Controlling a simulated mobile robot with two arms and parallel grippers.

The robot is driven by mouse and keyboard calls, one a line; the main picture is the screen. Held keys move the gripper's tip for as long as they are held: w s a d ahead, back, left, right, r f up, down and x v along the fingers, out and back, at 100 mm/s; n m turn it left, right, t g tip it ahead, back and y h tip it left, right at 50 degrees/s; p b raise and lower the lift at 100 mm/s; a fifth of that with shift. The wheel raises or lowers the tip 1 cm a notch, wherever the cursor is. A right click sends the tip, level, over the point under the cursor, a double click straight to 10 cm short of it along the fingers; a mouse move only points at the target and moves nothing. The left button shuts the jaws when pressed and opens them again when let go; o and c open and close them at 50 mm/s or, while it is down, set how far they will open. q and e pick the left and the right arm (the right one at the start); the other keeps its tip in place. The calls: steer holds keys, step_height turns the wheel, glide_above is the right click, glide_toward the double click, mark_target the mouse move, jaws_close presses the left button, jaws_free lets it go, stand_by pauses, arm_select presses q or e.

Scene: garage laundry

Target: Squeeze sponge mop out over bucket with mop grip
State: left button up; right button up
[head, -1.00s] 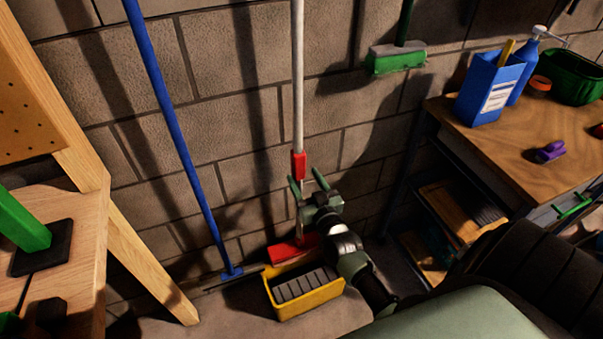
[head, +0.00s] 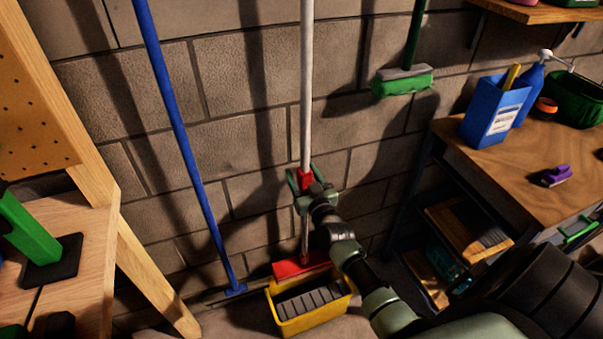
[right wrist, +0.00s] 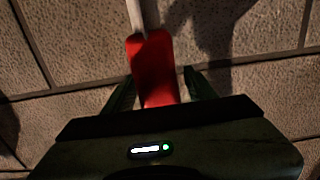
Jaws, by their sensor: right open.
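The sponge mop stands upright by the wall, with a long white pole (head: 306,80), a red grip (head: 305,179) partway down and a red head (head: 299,266) at the bottom. The head is at the back rim of the yellow bucket (head: 305,323), which has a grey ribbed insert; I cannot tell if it touches. My right gripper (head: 302,180) is open, with its fingers on either side of the red grip. In the right wrist view the grip (right wrist: 153,70) lies between the two fingers, nearer the left one. My left gripper is not in view.
A blue pole (head: 178,115) leans on the wall left of the mop. A green brush (head: 403,84) hangs on the wall. A wooden bench (head: 520,150) at right holds a blue box (head: 495,112). A wooden stand (head: 85,235) is at left.

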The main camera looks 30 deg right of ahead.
steer(key=shift+w+d, duration=0.1)
steer(key=shift+w, duration=0.25)
jaws_close()
stand_by(1.2)
